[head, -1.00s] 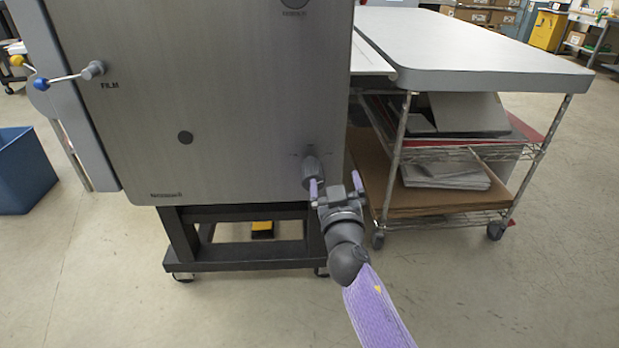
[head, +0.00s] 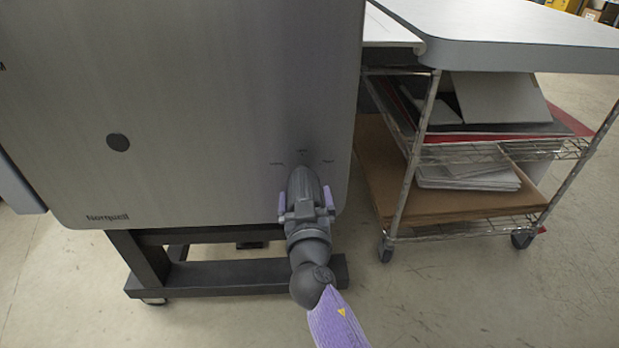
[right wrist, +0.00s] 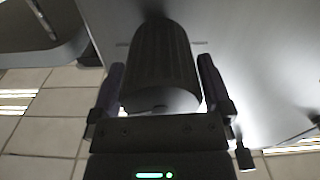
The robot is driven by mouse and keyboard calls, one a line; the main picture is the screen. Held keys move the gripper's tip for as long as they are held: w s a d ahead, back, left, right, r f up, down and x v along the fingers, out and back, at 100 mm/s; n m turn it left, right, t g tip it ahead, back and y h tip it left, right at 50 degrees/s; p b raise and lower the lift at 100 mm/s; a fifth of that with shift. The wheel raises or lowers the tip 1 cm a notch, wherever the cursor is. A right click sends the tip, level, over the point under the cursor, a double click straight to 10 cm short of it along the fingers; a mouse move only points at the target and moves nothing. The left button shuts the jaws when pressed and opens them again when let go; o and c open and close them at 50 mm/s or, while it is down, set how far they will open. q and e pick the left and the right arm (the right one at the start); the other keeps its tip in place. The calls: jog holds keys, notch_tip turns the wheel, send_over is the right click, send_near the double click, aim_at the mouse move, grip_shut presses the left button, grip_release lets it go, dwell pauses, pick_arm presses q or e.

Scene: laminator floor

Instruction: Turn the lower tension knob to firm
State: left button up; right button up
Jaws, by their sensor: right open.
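The lower tension knob (head: 304,180) is a dark grey ribbed cylinder low on the right of the laminator's grey side panel (head: 200,120). Small scale marks, too blurred to read, show above it. My right gripper (head: 305,200) is open at the knob, with one purple-lined finger on each side. In the right wrist view the knob (right wrist: 160,65) stands between the open fingers (right wrist: 162,85), with narrow gaps visible on both sides. The gripper hides the knob's front in the head view. My left gripper is not in view.
A wheeled wire-shelf table (head: 510,42) with boards and paper stands right of the machine. The machine rests on a black wheeled stand (head: 230,273). A dark round cap (head: 118,142) sits on the panel's left. The floor in front is clear.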

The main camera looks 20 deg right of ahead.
jog(key=shift+w, duration=0.2)
jog(key=shift+s, duration=0.1)
jog(key=shift+c, duration=0.4)
jog(key=c, duration=0.9)
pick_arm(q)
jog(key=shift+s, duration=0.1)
